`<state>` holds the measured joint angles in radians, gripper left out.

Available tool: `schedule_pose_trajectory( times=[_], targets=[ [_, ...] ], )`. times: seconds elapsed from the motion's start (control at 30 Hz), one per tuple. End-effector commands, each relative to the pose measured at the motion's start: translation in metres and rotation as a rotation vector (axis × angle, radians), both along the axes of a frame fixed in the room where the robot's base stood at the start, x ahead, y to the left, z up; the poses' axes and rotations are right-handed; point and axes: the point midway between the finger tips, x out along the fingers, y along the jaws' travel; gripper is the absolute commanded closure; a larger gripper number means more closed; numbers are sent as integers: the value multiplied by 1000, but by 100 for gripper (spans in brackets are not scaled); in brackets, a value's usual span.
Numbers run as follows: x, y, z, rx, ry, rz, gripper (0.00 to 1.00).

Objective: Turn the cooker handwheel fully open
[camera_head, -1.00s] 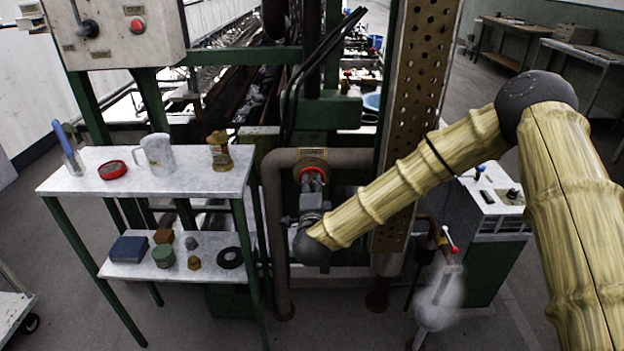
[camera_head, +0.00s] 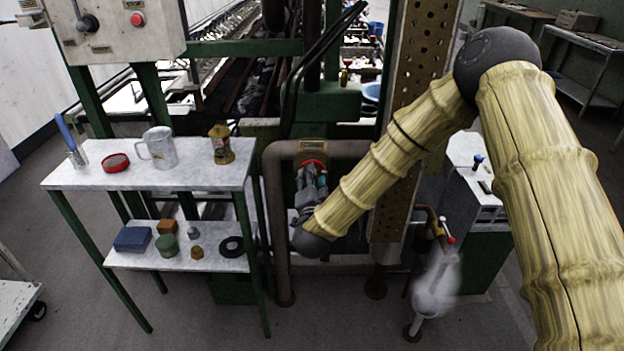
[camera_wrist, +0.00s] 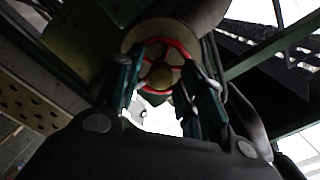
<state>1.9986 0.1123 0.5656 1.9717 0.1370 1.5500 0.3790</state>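The cooker handwheel (camera_wrist: 161,77) has a red rim, spokes and a brownish hub. It is mounted before a round pipe end and faces my gripper in the wrist view. In the head view only a small red part of the handwheel (camera_head: 314,161) shows above my fingers. My gripper (camera_wrist: 166,66) has its two teal-and-dark fingers spread, one at each side of the wheel, overlapping its rim in the picture. I cannot tell whether they touch it. In the head view my gripper (camera_head: 311,174) points up at the wheel, slightly tilted.
A pipe (camera_head: 276,220) bends around left of the wheel. A white valve outlet with steam (camera_head: 432,290) is lower right. A marble-topped table (camera_head: 100,178) with small items stands left.

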Motion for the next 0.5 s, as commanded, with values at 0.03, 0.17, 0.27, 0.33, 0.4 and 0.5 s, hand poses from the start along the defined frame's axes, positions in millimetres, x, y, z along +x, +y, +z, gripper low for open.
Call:
schedule_pose_trajectory(
  times=[0.03,0.17,0.27,0.33,0.4,0.5],
  targets=[
    [0,0,0,0,0,0,61],
    [-1,0,0,1,0,0,61],
    [-7,0,0,1,1,1,61],
    [-15,0,0,1,1,1,61],
    [-23,0,1,1,1,1,61],
    [-35,0,0,1,1,1,61]
  ],
)
